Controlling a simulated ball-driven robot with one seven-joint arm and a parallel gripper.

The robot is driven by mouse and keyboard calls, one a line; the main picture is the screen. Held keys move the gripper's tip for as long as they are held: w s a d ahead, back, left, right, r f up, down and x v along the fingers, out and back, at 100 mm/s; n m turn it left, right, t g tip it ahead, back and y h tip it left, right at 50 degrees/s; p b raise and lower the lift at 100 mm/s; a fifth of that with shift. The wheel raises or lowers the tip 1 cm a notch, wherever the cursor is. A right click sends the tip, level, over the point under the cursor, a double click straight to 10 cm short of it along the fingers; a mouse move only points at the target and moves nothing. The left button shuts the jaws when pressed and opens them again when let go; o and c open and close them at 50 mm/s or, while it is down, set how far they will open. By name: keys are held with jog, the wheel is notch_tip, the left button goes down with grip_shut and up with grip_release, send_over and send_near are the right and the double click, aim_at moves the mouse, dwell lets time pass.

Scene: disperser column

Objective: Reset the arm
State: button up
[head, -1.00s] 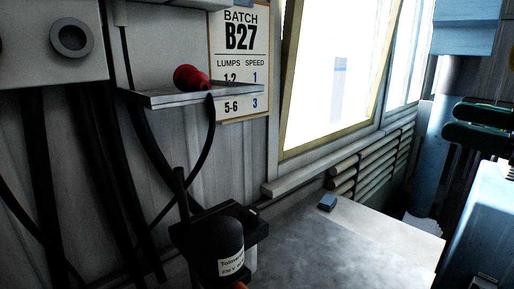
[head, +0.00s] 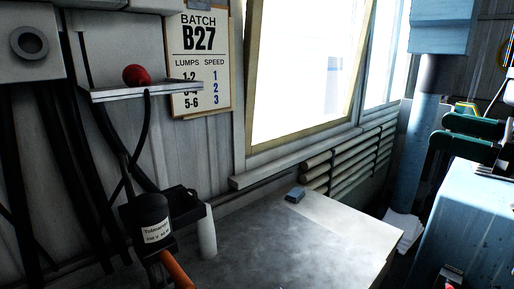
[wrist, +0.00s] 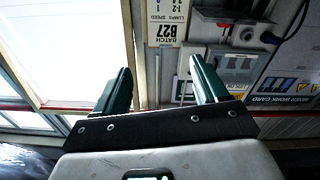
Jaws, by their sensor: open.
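My gripper (wrist: 160,78) shows in the wrist view with its two green fingers apart and nothing between them. Beyond the fingers are the window, the upside-down batch card and a grey wall box. In the head view my gripper (head: 450,133) is at the right edge, its green fingers pointing left, in front of a pale blue column and well clear of the bench. Its far end is cut off by the picture edge.
A bench top (head: 300,245) bears a small blue block (head: 295,194); its middle is clear. A red object (head: 136,75) rests on a wall shelf (head: 150,93). The batch card (head: 201,62) hangs beside the window (head: 295,75).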

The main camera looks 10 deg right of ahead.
jog(key=w+a+f+m+g+h, duration=0.1)
jog(key=w+a+f+m+h, duration=0.15)
jog(key=f, duration=0.75)
jog(key=w+a+f+m+h, duration=0.1)
jog(key=a+f+m, duration=0.15)
jog(key=f, duration=0.75)
jog(key=s+a+f+m+g+h, duration=0.1)
jog(key=s+a+f+m+g, duration=0.15)
jog(key=f, duration=0.55)
jog(key=s+a+f+m+g+h, duration=0.1)
jog(key=s+a+f+g, duration=0.15)
jog(key=f, duration=0.55)
jog(key=s+a+f+g+h, duration=0.2)
jog(key=s+f+g, duration=0.2)
jog(key=s+f, duration=0.8)
jog(key=s+d+f+g+h, duration=0.1)
jog(key=s+f+g, duration=0.1)
jog(key=s, duration=0.5)
jog(key=s+d+f+m+g+h, duration=0.1)
jog(key=s+f+g, duration=0.1)
jog(key=s+f, duration=0.3)
jog(key=shift+s+d+f+h, duration=0.15)
jog(key=shift+s+d+h, duration=0.2)
jog(key=shift+s, duration=0.65)
